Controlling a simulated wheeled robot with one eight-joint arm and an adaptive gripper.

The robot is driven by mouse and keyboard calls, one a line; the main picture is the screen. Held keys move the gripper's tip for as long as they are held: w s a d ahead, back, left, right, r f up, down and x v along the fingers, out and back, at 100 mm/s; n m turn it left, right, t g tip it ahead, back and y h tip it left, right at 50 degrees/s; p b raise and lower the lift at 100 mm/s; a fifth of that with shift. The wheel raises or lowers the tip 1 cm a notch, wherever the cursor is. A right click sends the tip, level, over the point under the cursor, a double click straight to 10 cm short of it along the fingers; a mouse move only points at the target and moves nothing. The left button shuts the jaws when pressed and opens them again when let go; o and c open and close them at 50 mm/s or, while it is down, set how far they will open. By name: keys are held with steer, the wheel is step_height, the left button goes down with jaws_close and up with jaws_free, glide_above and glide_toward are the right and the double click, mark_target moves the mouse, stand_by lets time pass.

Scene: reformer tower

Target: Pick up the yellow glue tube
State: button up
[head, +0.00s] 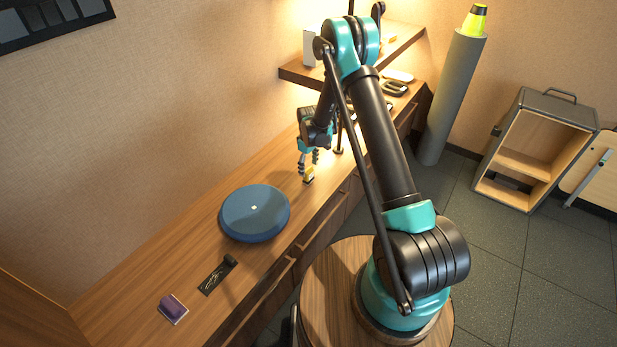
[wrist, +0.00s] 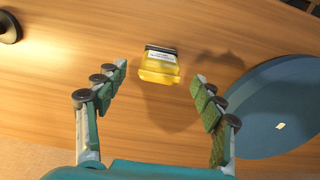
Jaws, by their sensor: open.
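The yellow glue tube (head: 309,175) stands on the wooden counter, just below my gripper in the head view. In the wrist view the tube (wrist: 159,69) is a small yellow, see-through body with a white label and a dark band at its far end. My gripper (head: 309,163) is open, with its fingers pointing down at the counter. In the wrist view the green-padded fingers spread to the left and right of the tube, with a gap on both sides. Nothing is held. The head view does not show clearly how far the fingertips are above it.
A blue round cushion (head: 255,212) lies on the counter nearby; it also shows right of the fingers in the wrist view (wrist: 282,108). A dark card (head: 214,278) and a purple block (head: 172,307) lie farther left. A shelf (head: 300,75) overhangs the counter's far end.

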mark_target(308, 170)
steer(key=shift+f, duration=2.65)
steer(key=shift+c, duration=0.3)
steer(key=c, duration=1.2)
